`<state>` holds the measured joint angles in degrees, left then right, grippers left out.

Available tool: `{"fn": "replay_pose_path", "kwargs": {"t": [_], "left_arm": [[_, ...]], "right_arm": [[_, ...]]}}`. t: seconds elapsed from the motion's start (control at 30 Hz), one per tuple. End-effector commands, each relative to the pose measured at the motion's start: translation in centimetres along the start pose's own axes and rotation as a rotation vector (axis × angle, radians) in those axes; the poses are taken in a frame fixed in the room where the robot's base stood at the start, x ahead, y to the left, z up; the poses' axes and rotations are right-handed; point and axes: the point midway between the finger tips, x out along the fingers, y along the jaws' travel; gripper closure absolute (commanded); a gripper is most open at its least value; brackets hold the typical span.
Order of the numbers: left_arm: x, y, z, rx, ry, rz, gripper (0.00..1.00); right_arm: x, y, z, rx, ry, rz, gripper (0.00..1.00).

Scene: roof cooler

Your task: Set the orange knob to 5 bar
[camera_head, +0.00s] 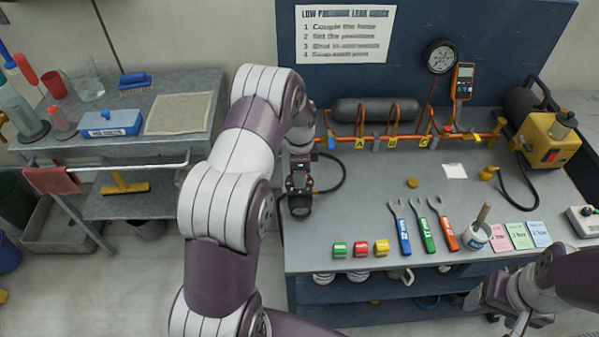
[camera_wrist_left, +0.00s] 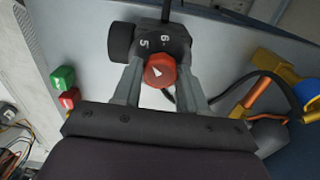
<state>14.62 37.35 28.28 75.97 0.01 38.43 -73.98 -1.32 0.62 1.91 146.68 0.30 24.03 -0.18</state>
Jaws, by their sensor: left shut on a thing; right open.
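The orange knob (camera_wrist_left: 160,72) is a red-orange cap with a white pointer mark, seen in the left wrist view. It sits on a dark regulator body (camera_wrist_left: 150,40) that carries the digits 5 and 6. The pointer appears slanted to the upper left, toward the 5 side. My left gripper (camera_wrist_left: 160,85) is shut on the knob, one finger at each side. In the head view my left gripper (camera_head: 299,178) is over the dark regulator (camera_head: 299,205) at the bench's left edge; the knob is hidden there. My right gripper (camera_head: 490,293) is open and empty at the lower right.
A round gauge (camera_head: 440,57) is mounted on the blue back panel. An orange pipe manifold (camera_head: 375,137) runs along the bench's rear.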

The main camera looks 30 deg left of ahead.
Motion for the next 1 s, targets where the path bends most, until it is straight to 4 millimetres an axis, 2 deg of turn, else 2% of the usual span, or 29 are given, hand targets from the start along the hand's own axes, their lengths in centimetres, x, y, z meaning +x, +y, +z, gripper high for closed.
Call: {"fn": "replay_pose_path", "kwargs": {"t": [0.03, 0.07, 0.13, 0.4, 0.53, 0.87, 0.93, 1.0], "left_arm": [[-0.2, -0.2, 0.0, 0.000, 0.001, -0.006, 0.89], [-0.2, -0.2, 0.0, 0.000, 0.001, -0.006, 0.55], [-0.2, -0.2, 0.0, -0.001, 0.001, -0.005, 0.33], [-0.1, -0.1, 0.0, -0.001, 0.000, -0.002, 0.33], [-1.3, -0.2, 0.0, -0.001, 0.001, -0.006, 0.33], [-9.8, -0.1, 0.0, -0.001, 0.002, -0.007, 0.33], [-11.6, -0.1, 0.0, -0.001, 0.001, -0.005, 0.33], [-12.4, -0.1, 0.0, -0.001, 0.001, -0.003, 0.33]], "right_arm": [[0.0, 0.0, 0.0, 0.000, 0.000, 0.000, 0.30], [0.0, 0.0, 0.0, 0.000, 0.000, 0.000, 0.30], [0.0, 0.0, 0.0, 0.000, 0.000, 0.000, 0.30], [0.0, 0.0, 0.0, 0.000, 0.000, 0.000, 0.30], [0.3, 0.0, 0.0, 0.000, 0.000, 0.000, 0.30], [1.8, 0.0, 0.2, 0.000, 0.000, 0.000, 0.30], [0.9, 0.0, 0.1, 0.000, -0.001, 0.000, 0.30], [0.5, 0.0, 0.1, 0.000, 0.000, 0.000, 0.30]]}}
